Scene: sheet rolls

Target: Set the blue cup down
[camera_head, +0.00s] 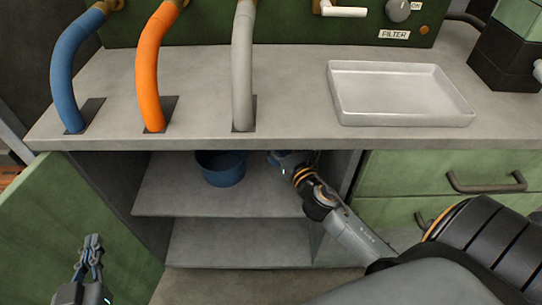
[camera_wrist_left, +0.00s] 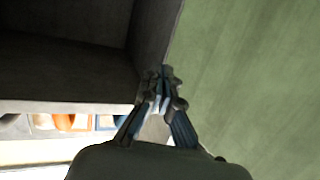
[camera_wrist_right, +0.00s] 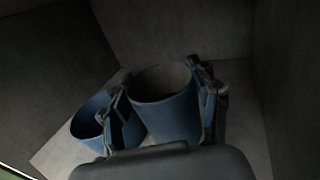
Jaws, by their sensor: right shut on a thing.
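My right gripper (camera_head: 283,160) reaches into the open cupboard under the counter. In the right wrist view the right gripper (camera_wrist_right: 160,82) is shut on a blue cup (camera_wrist_right: 170,112), upright between its fingers. Whether this cup touches the shelf cannot be told; in the head view the counter edge and the gripper mostly hide it. A second blue cup (camera_head: 222,170) stands on the upper shelf (camera_head: 165,195), left of the gripper; it also shows in the right wrist view (camera_wrist_right: 90,122). My left gripper (camera_head: 90,250) is shut and empty in front of the open green door; its fingertips (camera_wrist_left: 162,82) meet.
The green door (camera_head: 95,215) stands open at the left. A grey tray (camera_head: 398,118) and blue, orange and grey hoses sit on the counter (camera_head: 285,90) above. A lower shelf (camera_head: 235,240) is empty. Green drawers (camera_head: 440,175) are at the right.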

